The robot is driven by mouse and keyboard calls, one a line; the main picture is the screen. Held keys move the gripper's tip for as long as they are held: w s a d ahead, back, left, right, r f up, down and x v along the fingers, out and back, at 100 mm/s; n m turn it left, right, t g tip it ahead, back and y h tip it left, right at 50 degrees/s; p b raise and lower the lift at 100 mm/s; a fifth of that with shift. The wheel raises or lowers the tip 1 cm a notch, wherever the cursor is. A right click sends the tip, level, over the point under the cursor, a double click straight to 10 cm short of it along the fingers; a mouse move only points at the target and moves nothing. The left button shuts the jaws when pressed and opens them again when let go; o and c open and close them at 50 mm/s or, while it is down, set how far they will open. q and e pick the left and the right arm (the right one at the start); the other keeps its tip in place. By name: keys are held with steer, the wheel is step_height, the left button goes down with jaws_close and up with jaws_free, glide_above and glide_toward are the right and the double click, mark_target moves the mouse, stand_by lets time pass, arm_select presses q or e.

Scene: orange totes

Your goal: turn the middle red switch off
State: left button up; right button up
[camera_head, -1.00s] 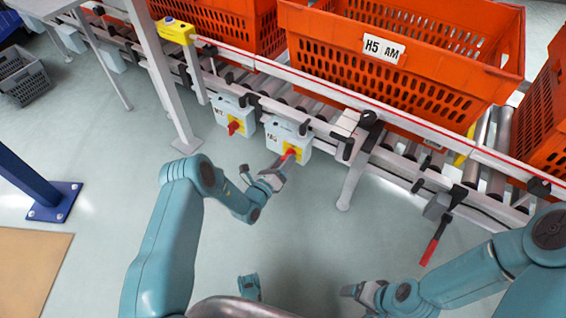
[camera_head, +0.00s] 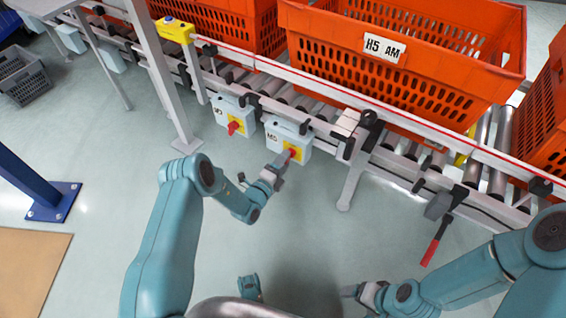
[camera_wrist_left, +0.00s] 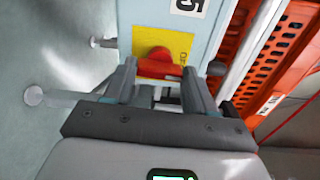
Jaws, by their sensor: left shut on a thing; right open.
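The middle red switch (camera_head: 292,153) is a red rotary handle on a yellow plate, on the front of a pale blue-grey box (camera_head: 273,134) fixed to the conveyor rail. My left gripper (camera_head: 278,163) is at this switch. In the left wrist view the red handle (camera_wrist_left: 158,66) lies between the two fingers of the left gripper (camera_wrist_left: 158,78), which are shut on it. The fingers hide part of the handle and plate. My right gripper (camera_head: 352,292) is open and empty, low over the floor at the bottom, away from the switches.
Another box with a red switch (camera_head: 234,127) is to the left. A long red-handled lever (camera_head: 432,245) hangs at the right. Orange totes (camera_head: 400,75) stand on the roller conveyor. A grey post (camera_head: 165,75) is left of the boxes.

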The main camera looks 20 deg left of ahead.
arm_select(q)
steer(key=shift+s+f+n, duration=0.15)
steer(key=shift+n, duration=0.25)
steer(key=o, duration=1)
steer(key=shift+o, duration=0.2)
steer(key=p+v, duration=0.5)
steer(key=v, duration=1.1)
steer(key=shift+s+d, duration=0.1)
